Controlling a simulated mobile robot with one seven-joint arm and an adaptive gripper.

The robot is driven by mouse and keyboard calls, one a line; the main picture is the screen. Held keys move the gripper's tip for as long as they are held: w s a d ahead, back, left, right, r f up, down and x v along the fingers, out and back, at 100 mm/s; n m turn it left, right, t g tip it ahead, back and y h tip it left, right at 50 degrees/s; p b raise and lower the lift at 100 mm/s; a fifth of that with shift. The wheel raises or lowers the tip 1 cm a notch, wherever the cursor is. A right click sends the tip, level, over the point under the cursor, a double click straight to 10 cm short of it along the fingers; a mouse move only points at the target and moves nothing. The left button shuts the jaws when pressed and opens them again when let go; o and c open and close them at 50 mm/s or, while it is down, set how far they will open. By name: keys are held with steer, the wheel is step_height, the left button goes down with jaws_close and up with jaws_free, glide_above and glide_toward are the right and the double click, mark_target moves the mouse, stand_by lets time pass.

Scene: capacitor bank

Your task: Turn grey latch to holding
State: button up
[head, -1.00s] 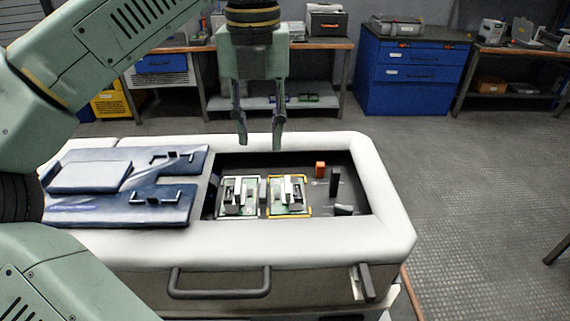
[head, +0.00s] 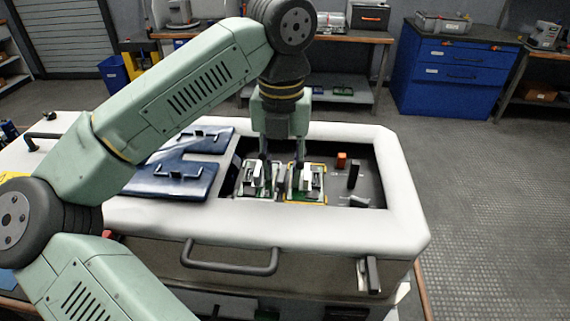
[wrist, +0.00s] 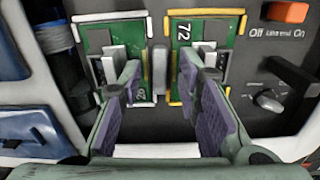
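A small grey upright bar, which looks like the grey latch (head: 281,181), stands between two green circuit boards in the open bay. In the wrist view the grey latch (wrist: 159,70) stands upright in the gap between the boards. The left board (wrist: 140,95) has a white frame and the right board (wrist: 240,22) a yellow one; both carry grey blocks. My gripper (head: 282,160) is open and points down over the boards. In the wrist view my gripper (wrist: 168,75) has one finger on each side of the latch, with nothing held. Height and contact cannot be told.
An orange switch (wrist: 288,12) and a grey knob (wrist: 269,101) are on the dark panel at right. A black post (head: 353,177) stands near them. The white cabinet rim (head: 405,200) surrounds the bay. Blue covers (head: 172,178) lie at left.

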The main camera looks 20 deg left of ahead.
steer(key=shift+c, duration=0.2)
jaws_close()
stand_by(0.6)
steer(key=shift+f+m+b, duration=0.1)
steer(key=shift+m+b, duration=0.75)
steer(key=shift+m, duration=0.25)
steer(key=m+b, duration=0.1)
steer(key=m, duration=0.2)
steer(key=shift+m, duration=0.3)
steer(key=m, duration=0.5)
steer(key=shift+b, duration=0.35)
steer(key=m, duration=0.6)
steer(key=shift+m, duration=0.4)
